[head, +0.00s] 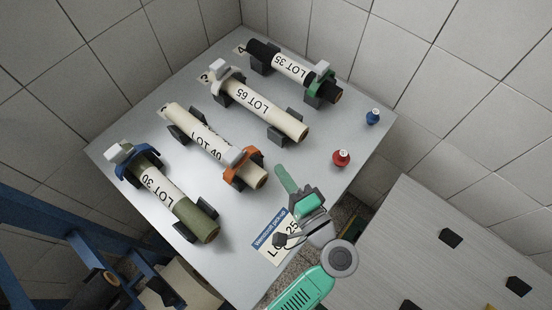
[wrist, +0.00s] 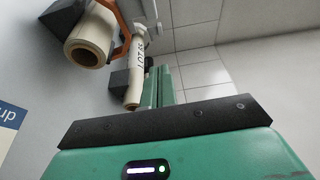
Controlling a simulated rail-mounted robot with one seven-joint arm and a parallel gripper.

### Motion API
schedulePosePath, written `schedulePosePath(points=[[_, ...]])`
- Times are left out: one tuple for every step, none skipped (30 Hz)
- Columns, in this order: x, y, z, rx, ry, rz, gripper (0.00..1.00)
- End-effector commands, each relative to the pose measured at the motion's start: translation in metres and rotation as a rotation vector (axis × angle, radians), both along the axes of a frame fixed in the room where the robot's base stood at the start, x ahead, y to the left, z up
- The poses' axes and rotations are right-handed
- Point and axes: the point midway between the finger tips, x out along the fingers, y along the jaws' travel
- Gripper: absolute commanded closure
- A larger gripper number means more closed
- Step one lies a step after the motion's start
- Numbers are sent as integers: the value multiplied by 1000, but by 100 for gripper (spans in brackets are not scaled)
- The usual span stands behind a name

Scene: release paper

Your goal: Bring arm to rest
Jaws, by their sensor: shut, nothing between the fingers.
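My gripper (head: 281,170) is shut and empty above the front right part of the grey table (head: 330,195) in the head view. Its green fingers lie together in the wrist view (wrist: 159,78). The tips point toward the rolls and are apart from them as far as I can see. The LOT 40 roll (head: 185,122), cream with an orange clamp (head: 243,172), lies left of the fingers. The LOT 65 roll (head: 268,108), with a white-topped clamp (head: 219,70), lies beyond them.
The olive LOT 30 roll (head: 175,200) and dark LOT 35 roll (head: 265,52) also lie on black cradles. A red knobbed piece (head: 341,158) and a blue one (head: 373,116) stand at the right edge. A pick-up card (head: 270,238) lies by my arm. A second table (head: 450,270) is at right.

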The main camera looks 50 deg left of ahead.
Motion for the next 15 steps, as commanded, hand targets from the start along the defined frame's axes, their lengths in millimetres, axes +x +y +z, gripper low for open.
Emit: schedulePosePath(points=[[0, -1, 0, 0, 0, 0, 100], [0, -1, 0, 0, 0, 0, 100], [0, -1, 0, 0, 0, 0, 100], [0, -1, 0, 0, 0, 0, 100], [0, -1, 0, 0, 0, 0, 100], [0, 0, 0, 0, 0, 0, 100], [0, 0, 0, 0, 0, 0, 100], [0, 0, 0, 0, 0, 0, 100], [0, 0, 0, 0, 0, 0, 100], [0, 0, 0, 0, 0, 0, 100], [0, 0, 0, 0, 0, 0, 100], [3, 0, 3, -10, -14, -6, 100], [11, -1, 11, -44, -56, -29, 100], [23, -3, 21, -93, -111, -61, 100], [42, -7, 40, -171, -208, -121, 100]])
